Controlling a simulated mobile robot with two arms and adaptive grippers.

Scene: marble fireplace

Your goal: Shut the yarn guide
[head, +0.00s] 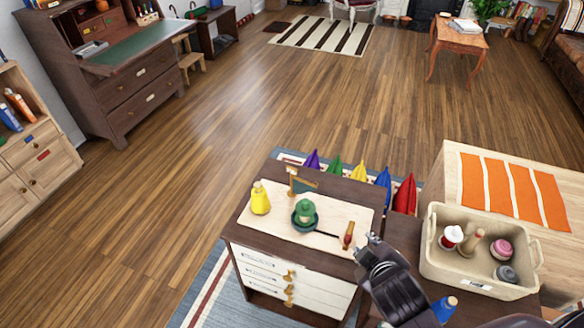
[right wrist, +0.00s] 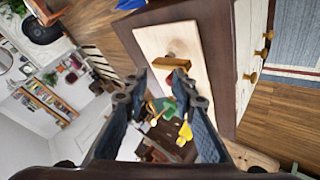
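The panel sticks out to the right of the post. My right gripper (head: 366,243) is over the right front edge of the cabinet, close to a brown wooden piece (head: 348,234). In the right wrist view my gripper (right wrist: 165,90) has its fingers apart with nothing held between them. A wooden piece (right wrist: 173,61) lies just beyond the fingertips. I do not see my left gripper.
A beige basket (head: 437,272) with several items is to the right. Coloured pennants (head: 383,182) line the back.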

